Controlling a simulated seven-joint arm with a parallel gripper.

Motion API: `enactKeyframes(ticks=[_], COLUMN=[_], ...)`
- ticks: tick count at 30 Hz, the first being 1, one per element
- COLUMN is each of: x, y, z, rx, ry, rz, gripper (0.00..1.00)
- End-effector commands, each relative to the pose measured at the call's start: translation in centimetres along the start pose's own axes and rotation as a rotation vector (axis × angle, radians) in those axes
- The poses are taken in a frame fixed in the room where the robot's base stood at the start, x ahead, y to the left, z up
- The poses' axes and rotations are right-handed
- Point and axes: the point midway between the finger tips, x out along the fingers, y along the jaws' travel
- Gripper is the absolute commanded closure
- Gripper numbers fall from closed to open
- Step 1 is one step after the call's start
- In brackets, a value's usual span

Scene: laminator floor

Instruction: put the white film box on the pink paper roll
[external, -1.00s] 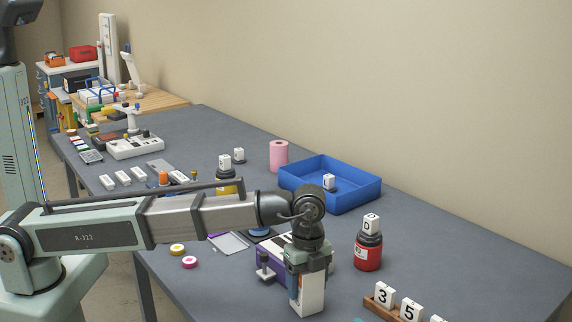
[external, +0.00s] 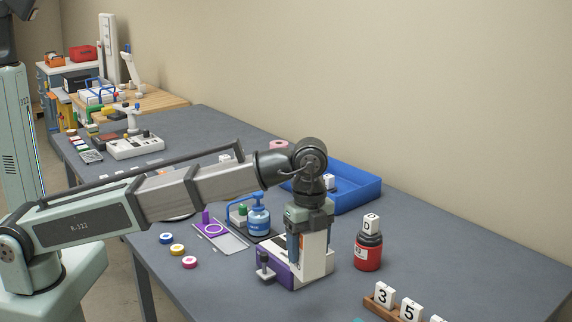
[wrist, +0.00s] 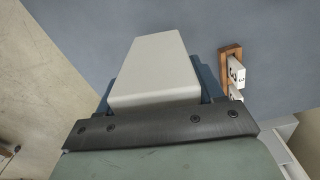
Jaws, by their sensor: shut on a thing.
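My gripper (external: 310,238) is shut on the white film box (external: 317,240), a plain upright block held between its blue fingers. In the external view the box is in front of or above the purple and white device; I cannot tell the gap between them. The wrist view shows the box (wrist: 153,66) filling the space between the fingers of my gripper (wrist: 155,82). The pink paper roll (external: 278,145) stands farther back on the table, behind my arm. Only its top edge shows; the rest is hidden.
A purple and white device (external: 277,268) stands below my gripper. A blue tray (external: 358,193) with a white cube lies behind. A red bottle (external: 368,252) topped by a lettered cube stands to the right. A blue bottle (external: 258,218) stands to the left. The right rear table is clear.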

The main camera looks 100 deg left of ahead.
Motion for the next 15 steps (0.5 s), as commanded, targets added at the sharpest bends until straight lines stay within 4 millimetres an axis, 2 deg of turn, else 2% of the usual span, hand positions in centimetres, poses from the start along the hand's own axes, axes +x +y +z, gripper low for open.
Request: enactKeyframes(ticks=[4,8,15], x=[-0.3,-0.8,-2.0], y=[-1.3,-4.0,-10.6], z=[0.7,2.6,8.5], rx=[-0.018,-0.060,-0.170], ry=[0.000,0.000,0.000], rz=[0.000,0.000,0.000], gripper=[0.76,0.76,0.76])
